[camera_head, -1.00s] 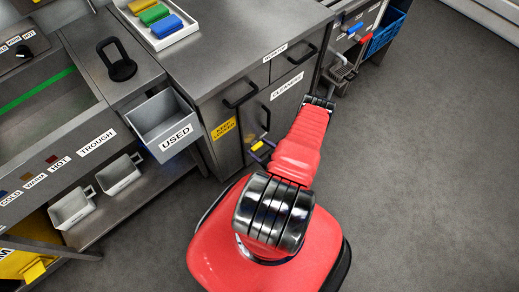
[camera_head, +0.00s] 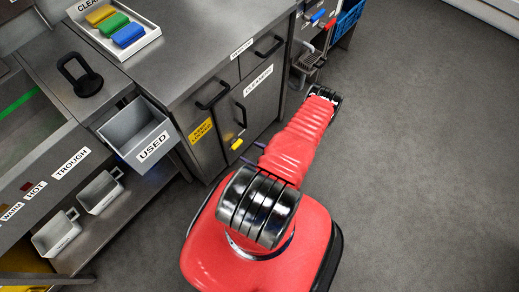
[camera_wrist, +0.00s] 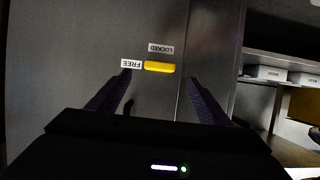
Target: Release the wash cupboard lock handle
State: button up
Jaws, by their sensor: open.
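The yellow lock handle (camera_head: 237,144) is on the front of the grey wash cupboard (camera_head: 208,158), beside the yellow "KEEP LOCKED" sign (camera_head: 201,131). In the wrist view the handle (camera_wrist: 159,67) lies level, with its left end beside the upside-down FREE label (camera_wrist: 131,63). The upside-down LOCKED label (camera_wrist: 160,49) is just above it. My gripper (camera_wrist: 158,80) is open and empty. Its two dark purple fingers point at the cupboard front, one to each side of the handle in the picture, with no visible contact. In the head view my arm hides most of the gripper.
Black bar handles (camera_head: 212,94) stick out from the cupboard fronts. The USED bin (camera_head: 136,134) juts out at the left. A tray (camera_head: 117,40) with coloured blocks is on the worktop. The floor (camera_head: 430,150) at the right is clear.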

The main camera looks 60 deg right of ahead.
jog(key=shift+v, duration=2.4)
